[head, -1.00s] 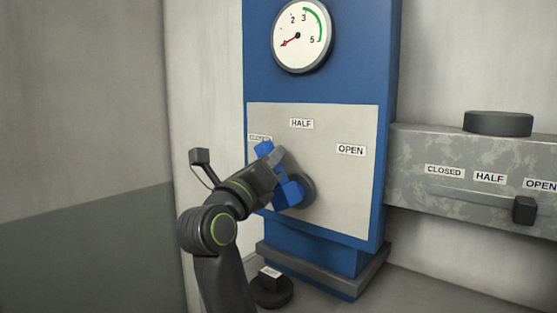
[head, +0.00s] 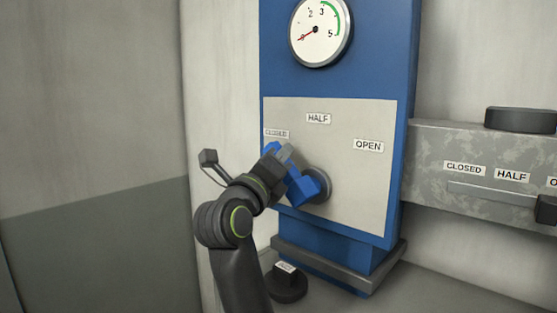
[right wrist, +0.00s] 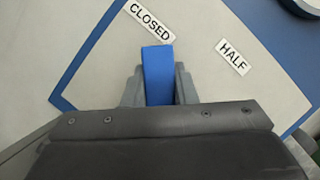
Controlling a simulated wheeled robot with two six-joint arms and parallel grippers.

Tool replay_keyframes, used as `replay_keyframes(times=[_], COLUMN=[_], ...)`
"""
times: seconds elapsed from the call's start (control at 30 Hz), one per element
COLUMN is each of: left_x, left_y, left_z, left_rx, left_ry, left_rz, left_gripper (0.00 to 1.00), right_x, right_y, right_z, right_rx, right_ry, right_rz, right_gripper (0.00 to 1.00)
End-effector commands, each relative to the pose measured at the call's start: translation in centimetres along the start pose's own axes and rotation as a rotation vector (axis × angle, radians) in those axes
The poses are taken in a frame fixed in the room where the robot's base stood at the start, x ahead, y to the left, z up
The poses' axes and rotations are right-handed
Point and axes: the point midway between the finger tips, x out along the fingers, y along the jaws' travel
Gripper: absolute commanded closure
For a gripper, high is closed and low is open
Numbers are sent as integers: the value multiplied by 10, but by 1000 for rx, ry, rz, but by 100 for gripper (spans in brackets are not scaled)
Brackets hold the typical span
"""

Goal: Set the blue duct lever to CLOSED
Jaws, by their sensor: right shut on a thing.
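The blue duct lever (head: 298,185) is mounted on a grey round hub on the pale plate (head: 365,195) of the blue duct. It leans up and left from the hub, its tip just below the CLOSED label (head: 276,133). My right gripper (head: 282,154) is shut on the lever near its tip and partly hides it. In the right wrist view the blue lever (right wrist: 158,75) sits between both fingers, its end close to the CLOSED label (right wrist: 151,22). The HALF label (head: 318,119) is at top middle and the OPEN label (head: 368,145) at right. My left gripper is not in view.
A round gauge (head: 320,31) sits above the plate. A grey metal box (head: 435,160) at right has its own CLOSED and HALF labels and a dark slider knob (head: 546,209). A dark round base with a small label (head: 287,283) stands below the lever.

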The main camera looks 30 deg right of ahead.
Motion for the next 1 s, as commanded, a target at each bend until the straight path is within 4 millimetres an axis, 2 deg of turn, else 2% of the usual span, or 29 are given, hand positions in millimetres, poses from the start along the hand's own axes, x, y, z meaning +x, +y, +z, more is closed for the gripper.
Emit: replay_keyframes(times=[0.03, 0.2, 0.57, 0.67, 1.0], left_x=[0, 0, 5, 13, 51], left_y=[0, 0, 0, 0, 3], left_z=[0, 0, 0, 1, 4], left_rx=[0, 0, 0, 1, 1], left_ry=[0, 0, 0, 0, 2], left_rz=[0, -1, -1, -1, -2], left_gripper=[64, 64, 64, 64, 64], right_x=[0, 0, -6, -17, -78], right_y=[2, 1, 2, 4, 6], right_z=[-1, -1, -1, -2, -3], right_rx=[-8, -5, 1, 3, 2], right_ry=[3, 2, 0, -1, -1], right_rz=[3, 2, 2, 3, 5], right_gripper=[72, 53, 53, 53, 53])
